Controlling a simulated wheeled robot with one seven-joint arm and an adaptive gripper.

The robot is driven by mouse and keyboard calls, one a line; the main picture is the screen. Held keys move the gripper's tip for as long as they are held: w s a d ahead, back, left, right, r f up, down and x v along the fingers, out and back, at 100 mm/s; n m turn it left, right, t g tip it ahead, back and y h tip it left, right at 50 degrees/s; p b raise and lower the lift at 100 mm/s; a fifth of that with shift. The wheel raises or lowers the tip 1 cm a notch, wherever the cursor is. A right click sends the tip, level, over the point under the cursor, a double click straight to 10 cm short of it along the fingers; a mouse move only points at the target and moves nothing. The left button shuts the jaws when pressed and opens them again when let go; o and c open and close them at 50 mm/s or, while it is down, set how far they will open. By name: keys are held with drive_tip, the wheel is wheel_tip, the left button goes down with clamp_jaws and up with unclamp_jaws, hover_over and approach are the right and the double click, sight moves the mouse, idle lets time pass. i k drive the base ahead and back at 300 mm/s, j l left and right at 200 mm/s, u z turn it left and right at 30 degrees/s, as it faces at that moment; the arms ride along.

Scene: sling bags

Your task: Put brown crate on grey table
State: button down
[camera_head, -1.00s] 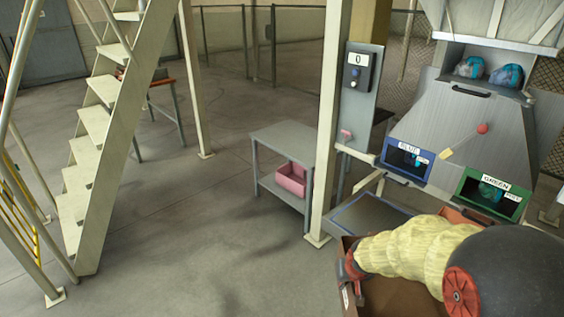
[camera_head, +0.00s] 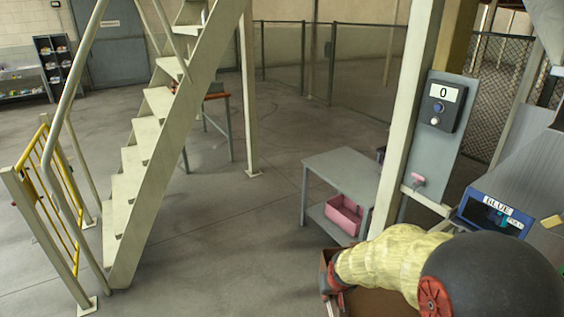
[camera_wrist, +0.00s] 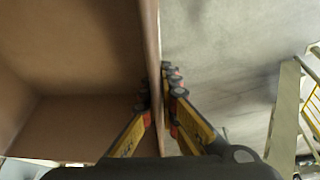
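The brown crate (camera_head: 378,303) is at the bottom of the head view, partly hidden behind my arm. In the wrist view the brown crate (camera_wrist: 75,60) fills the left side, and its inside looks empty. My gripper (camera_wrist: 161,88) has a finger on each side of the crate's wall and is shut on it. In the head view my gripper (camera_head: 333,285) is at the crate's left edge. A grey table (camera_head: 352,170) stands beyond the crate, near the middle. Its top is bare.
A pink crate (camera_head: 344,214) sits on the table's lower shelf. A cream post (camera_head: 408,120) stands just right of the table. Stairs (camera_head: 150,130) and a yellow gate (camera_head: 58,195) are at the left. Open floor (camera_head: 235,250) lies between the stairs and the table.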

sight(354, 169)
drive_tip(key=i+l+u, duration=0.1)
drive_tip(key=i+u, duration=0.35)
drive_tip(key=i, duration=1.4)
drive_tip(key=i+l+z, duration=0.15)
drive_tip(key=i+z, duration=0.65)
drive_tip(key=i, duration=0.15)
drive_tip(key=i+j+z, duration=0.25)
drive_tip(key=i+z, duration=0.15)
drive_tip(key=i+l+z, duration=0.15)
drive_tip(key=i, duration=0.25)
